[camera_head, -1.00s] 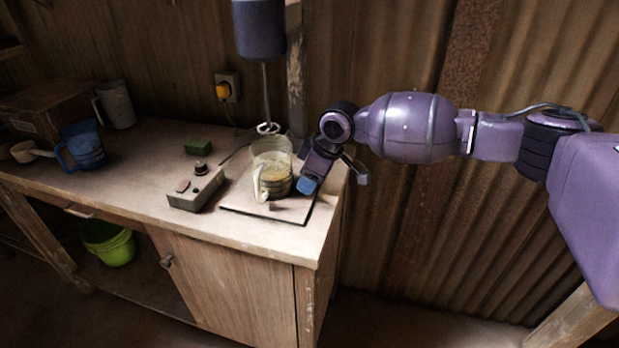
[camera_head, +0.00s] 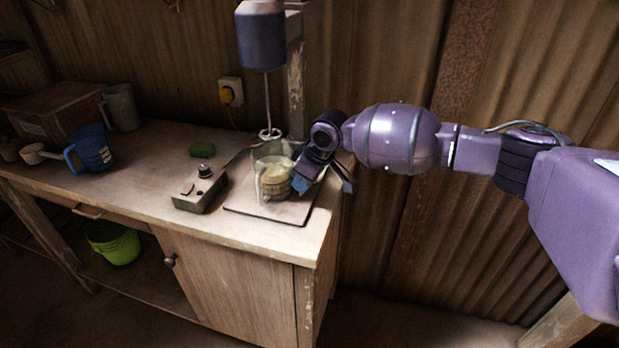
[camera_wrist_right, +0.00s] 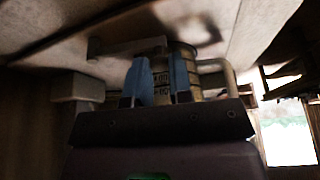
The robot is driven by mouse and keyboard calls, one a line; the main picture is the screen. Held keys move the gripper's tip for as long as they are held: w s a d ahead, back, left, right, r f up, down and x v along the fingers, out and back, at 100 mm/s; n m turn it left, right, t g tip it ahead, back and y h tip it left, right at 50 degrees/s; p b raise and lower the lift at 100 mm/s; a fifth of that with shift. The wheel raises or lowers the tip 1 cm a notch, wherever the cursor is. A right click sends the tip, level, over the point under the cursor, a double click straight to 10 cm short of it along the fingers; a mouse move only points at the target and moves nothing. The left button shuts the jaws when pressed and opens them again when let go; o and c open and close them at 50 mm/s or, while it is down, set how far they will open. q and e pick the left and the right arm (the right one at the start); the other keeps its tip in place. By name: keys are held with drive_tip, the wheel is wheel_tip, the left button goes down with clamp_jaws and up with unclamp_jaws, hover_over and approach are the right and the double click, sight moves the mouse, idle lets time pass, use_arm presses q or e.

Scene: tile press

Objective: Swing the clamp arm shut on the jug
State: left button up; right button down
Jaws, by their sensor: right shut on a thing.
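The clear jug (camera_head: 274,187), with a pale yellowish content, stands upright on the flat base plate (camera_head: 262,212) of the stand at the bench's right end. My right gripper (camera_head: 300,184), with blue fingertips, is at the jug's right side, low and close to it. In the right wrist view its two blue fingers (camera_wrist_right: 163,82) are close together in front of the jug's marked wall (camera_wrist_right: 186,60). It is shut on the clamp arm, which the fingers largely hide; a grey bar (camera_wrist_right: 125,48) shows beside them. My left gripper is not in view.
A control box (camera_head: 200,190) and green block (camera_head: 203,149) lie left of the plate. A blue jug (camera_head: 90,148) stands farther left. The corrugated wall is close behind.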

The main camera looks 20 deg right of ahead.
drive_tip(key=shift+w+a+r, duration=0.15)
drive_tip(key=shift+r, duration=0.1)
drive_tip(key=shift+f+m, duration=0.25)
drive_tip(key=shift+m, duration=0.15)
drive_tip(key=c, duration=1)
unclamp_jaws()
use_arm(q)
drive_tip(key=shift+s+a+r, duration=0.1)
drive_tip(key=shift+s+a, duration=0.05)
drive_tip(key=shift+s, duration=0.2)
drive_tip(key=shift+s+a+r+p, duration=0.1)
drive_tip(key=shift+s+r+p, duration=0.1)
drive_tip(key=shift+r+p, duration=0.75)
use_arm(e)
drive_tip(key=shift+v, duration=5.35)
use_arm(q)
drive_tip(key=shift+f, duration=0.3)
use_arm(e)
drive_tip(key=shift+a, duration=0.2)
drive_tip(key=shift+c, duration=0.3)
